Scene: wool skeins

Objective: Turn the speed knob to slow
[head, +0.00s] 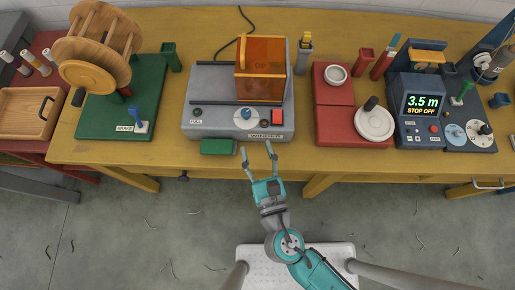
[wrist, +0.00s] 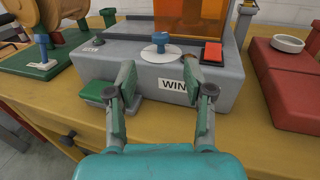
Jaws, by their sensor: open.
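The grey winder (head: 205,85) stands on the yellow bench, with a WINDER label on its front. On its top is the speed knob (head: 246,114), a blue handle on a white dial. It also shows in the wrist view (wrist: 160,40), above and between my fingers. My gripper (head: 257,150) is open and empty, just in front of the winder's front edge. In the wrist view, my fingers (wrist: 159,75) stand apart, short of the dial, and partly cover the label. The dial's markings are too small to read.
A red switch (head: 277,116) sits right of the dial. An orange clear guard (head: 262,57) rises behind it. A green pad (head: 217,147) lies at the winder's front left. A display box (head: 420,104) reading "3.5 m STOP OFF" stands at the right.

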